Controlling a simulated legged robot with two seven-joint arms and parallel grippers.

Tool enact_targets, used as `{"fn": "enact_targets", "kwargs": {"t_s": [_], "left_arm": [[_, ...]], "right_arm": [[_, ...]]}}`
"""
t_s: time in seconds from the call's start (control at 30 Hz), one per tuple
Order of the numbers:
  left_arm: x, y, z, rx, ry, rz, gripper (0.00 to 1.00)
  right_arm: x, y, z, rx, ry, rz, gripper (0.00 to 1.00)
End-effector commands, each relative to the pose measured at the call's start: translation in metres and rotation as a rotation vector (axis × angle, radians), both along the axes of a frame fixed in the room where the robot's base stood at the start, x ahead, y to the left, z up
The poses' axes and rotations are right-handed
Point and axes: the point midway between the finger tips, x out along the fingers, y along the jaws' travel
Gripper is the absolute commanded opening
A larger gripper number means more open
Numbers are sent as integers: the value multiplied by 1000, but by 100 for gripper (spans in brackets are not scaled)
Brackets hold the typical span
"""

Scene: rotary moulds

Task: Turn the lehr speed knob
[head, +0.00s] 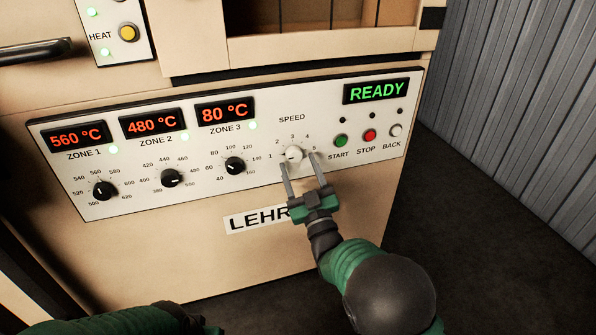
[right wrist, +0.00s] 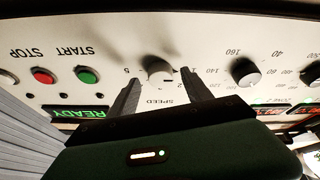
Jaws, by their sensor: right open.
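The white speed knob (head: 294,153) sits on the lehr's control panel under the word SPEED, inside a scale marked 1 to 5. It also shows in the right wrist view (right wrist: 157,68), upside down, and its dark mark appears to point toward the 1. My right gripper (head: 298,161) is open, with one finger on each side of the knob. In the right wrist view its fingertips (right wrist: 160,77) flank the knob with small gaps visible; contact cannot be told. My left arm shows only at the bottom left edge; its gripper is out of view.
Three black zone knobs (head: 234,166) lie to the left on the panel (head: 60,190). Green START (head: 341,141), red STOP (head: 370,135) and white BACK (head: 396,130) buttons lie close on the right. The display (head: 376,91) reads READY. A corrugated wall (head: 520,120) stands at right.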

Motion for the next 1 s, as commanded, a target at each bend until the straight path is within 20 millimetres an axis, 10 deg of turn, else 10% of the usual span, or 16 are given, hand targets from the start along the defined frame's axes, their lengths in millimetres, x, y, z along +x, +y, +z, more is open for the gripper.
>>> {"fn": "enact_targets", "kwargs": {"t_s": [0.37,0.8,1.0], "left_arm": [[0,0,-5,0,0,0,36],[0,0,-5,0,0,0,36],[0,0,-5,0,0,0,36]], "right_arm": [[12,4,6,0,1,0,58],[12,4,6,0,1,0,3],[12,4,5,5,2,1,0]]}}
